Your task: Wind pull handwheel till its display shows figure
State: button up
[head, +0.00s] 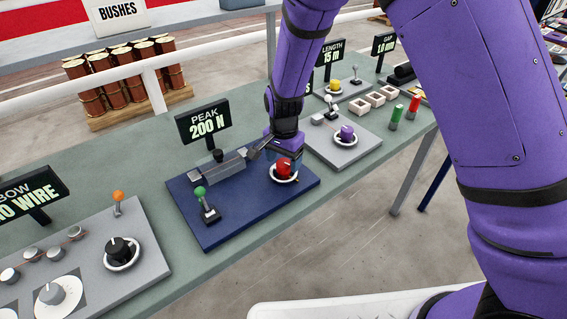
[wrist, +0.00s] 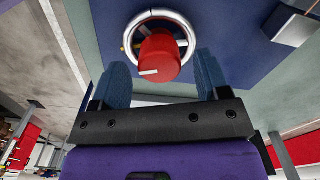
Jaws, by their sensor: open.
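The red knob (head: 284,168) sits in a white ring on the dark blue panel (head: 232,220); I take it to be the pull handwheel. It also shows in the wrist view (wrist: 158,57), with a white pointer mark on its face. A black display (head: 203,122) behind the panel reads "PEAK 200 N". My gripper (head: 286,150) is over the knob. In the wrist view its two blue fingers (wrist: 164,85) are apart, with the knob beyond and between them. I cannot tell whether either finger touches it.
A green-topped lever (head: 203,200) and a grey clamp device (head: 215,169) share the blue panel. A grey panel with a purple knob (head: 346,133) lies to the right. Another with a black knob (head: 120,250) lies to the left. The "LENGTH 15 m" sign (head: 331,52) stands behind.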

aim_at(283, 162)
notch_tip(283, 162, up, 8)
jog(key=shift+f, duration=0.2)
jog(key=shift+r, duration=0.75)
jog(key=s+d+r+n+t+y, duration=0.15)
jog(key=s+d+r, duration=0.25)
jog(key=d+r, duration=0.45)
jog(key=s+d+r+n, duration=0.2)
jog(key=s+d+r, duration=0.2)
jog(key=d+r, duration=0.4)
jog(key=s+d+r+n+t, duration=0.2)
jog(key=s+d+r, duration=0.2)
jog(key=s, duration=0.5)
jog(key=s+d+r+n+t+h, duration=0.1)
jog(key=s+d+r, duration=0.2)
jog(key=s+d, duration=0.3)
jog(key=s, duration=0.3)
jog(key=shift+s+d+r+n+t, duration=0.2)
jog(key=shift+s+r+n+t, duration=0.1)
jog(key=shift+r+n+t, duration=0.05)
